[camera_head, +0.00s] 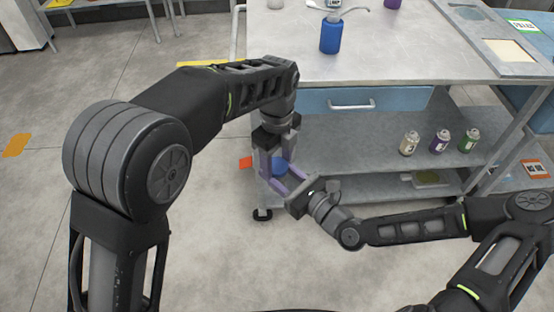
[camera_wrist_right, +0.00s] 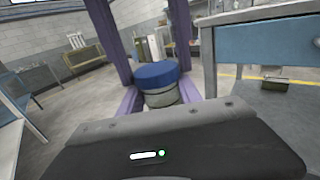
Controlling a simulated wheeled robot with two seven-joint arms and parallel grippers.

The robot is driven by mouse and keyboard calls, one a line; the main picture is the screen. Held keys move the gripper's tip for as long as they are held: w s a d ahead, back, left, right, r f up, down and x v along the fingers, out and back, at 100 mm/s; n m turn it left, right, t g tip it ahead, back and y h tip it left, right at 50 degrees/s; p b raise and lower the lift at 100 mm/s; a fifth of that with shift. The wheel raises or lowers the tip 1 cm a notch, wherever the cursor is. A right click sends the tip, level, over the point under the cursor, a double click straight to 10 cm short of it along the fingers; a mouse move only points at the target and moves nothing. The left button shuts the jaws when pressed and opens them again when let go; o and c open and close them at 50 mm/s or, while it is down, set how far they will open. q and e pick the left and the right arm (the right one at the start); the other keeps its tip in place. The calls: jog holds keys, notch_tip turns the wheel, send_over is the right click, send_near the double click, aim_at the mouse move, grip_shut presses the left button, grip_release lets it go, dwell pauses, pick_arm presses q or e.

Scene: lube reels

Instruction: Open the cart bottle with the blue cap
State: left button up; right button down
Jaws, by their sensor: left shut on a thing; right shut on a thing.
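The bottle (camera_wrist_right: 160,97) is a pale greyish container with a wide blue cap (camera_wrist_right: 157,74), and it stands upright in the right wrist view. In the head view the blue cap (camera_head: 279,166) shows between purple fingers, and the bottle body is mostly hidden. My left gripper (camera_head: 276,160) points down from above, its fingers on either side of the cap and shut on it. My right gripper (camera_head: 284,186) comes from the right, lower down, shut on the bottle body. The cap appears seated on the bottle. The bottle is held in front of the cart's left end, clear of the floor.
The cart (camera_head: 420,62) stands behind, with a blue drawer (camera_head: 366,99) and a lower shelf (camera_head: 330,150). A blue pump bottle (camera_head: 331,35) is on its top. White-, purple- and green-labelled bottles (camera_head: 409,143) stand on the shelf. The floor in front is clear.

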pick_arm(q)
jog(key=shift+c, duration=1.4)
jog(key=o, duration=1.5)
jog(key=shift+r, duration=2.25)
jog(key=shift+r, duration=1.8)
jog(key=shift+f, duration=0.15)
